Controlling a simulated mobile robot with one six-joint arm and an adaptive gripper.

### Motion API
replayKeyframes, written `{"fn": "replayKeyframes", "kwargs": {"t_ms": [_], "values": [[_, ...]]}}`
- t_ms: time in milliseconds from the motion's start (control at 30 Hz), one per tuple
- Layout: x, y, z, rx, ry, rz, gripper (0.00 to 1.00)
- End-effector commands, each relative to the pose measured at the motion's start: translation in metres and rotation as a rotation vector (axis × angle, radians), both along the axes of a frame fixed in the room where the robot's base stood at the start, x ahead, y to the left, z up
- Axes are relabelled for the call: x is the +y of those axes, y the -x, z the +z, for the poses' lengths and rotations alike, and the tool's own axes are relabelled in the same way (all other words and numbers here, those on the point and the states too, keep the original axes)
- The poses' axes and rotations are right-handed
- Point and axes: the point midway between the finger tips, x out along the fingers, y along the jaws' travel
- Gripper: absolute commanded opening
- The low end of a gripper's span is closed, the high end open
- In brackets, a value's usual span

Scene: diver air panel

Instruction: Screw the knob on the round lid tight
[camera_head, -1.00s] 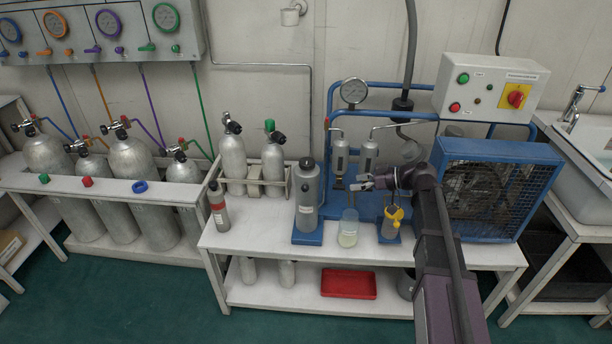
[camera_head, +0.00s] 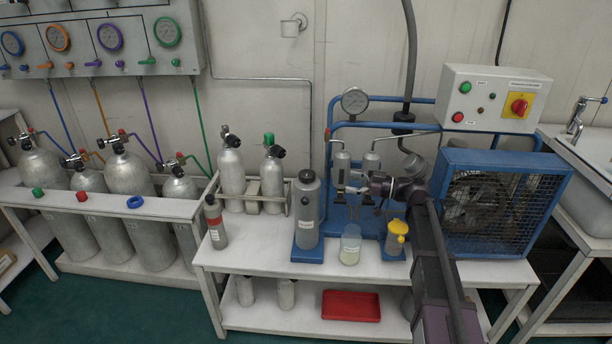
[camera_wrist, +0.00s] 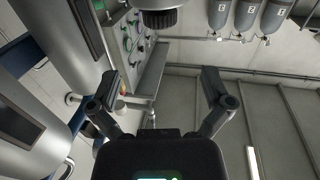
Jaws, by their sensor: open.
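A grey upright canister (camera_head: 307,212) stands on a blue base at the front of the bench, with a small dark knob (camera_head: 306,176) on its round top. My gripper (camera_head: 352,190) is to the right of that knob, apart from it, reaching left in front of two small grey cylinders. In the wrist view my gripper (camera_wrist: 158,86) has its two fingers spread with nothing between them. A dark ribbed round knob (camera_wrist: 160,16) shows at the top edge of that view, beyond the fingertips. How tightly the knob sits cannot be seen.
A blue caged fan unit (camera_head: 500,203) is close on the right. A red-banded bottle (camera_head: 215,224) and racked cylinders are on the left.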

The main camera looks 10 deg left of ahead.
Motion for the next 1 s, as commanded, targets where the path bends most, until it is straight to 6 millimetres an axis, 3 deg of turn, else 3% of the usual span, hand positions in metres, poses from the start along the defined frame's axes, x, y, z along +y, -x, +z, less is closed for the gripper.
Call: {"fn": "replayKeyframes", "kwargs": {"t_ms": [267,1000], "values": [[0.021,-0.001,0.000,0.001,0.001,0.001,1.00],[0.123,-0.005,0.000,0.001,0.001,0.001,1.00]]}}
